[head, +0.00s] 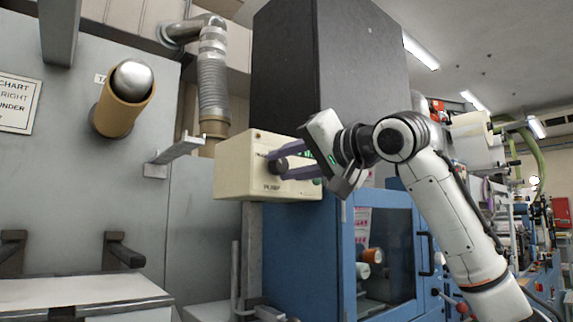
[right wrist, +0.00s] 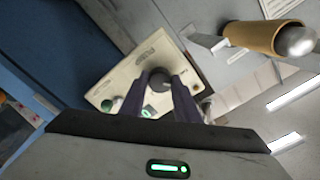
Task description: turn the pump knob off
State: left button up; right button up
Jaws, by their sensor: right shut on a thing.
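The pump control box (head: 237,162) is a cream box with "PUMP" printed on its front. It is fixed in front of the blue machine cabinet. The dark round pump knob (head: 277,166) sits on its front face. My right gripper (head: 283,164) reaches in from the right, its two purple fingers on either side of the knob, shut on it. In the right wrist view the box (right wrist: 128,72) appears tilted and the knob (right wrist: 159,79) lies between the fingertips. The knob's pointer setting is not readable. My left gripper is not in view.
A green button (right wrist: 149,111) is on the box beside the fingers. A metal bracket (head: 178,150) and a brown roll core (head: 117,112) stick out at the left. A ribbed duct (head: 213,75) hangs above the box. The blue cabinet (head: 333,235) stands below my right arm.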

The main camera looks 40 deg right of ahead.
jog(key=m, duration=0.3)
jog(key=shift+a+f, duration=0.1)
jog(key=shift+m+b, duration=0.3)
jog(key=shift+m, duration=2.4)
jog(key=o, duration=1)
jog(key=shift+o, duration=0.2)
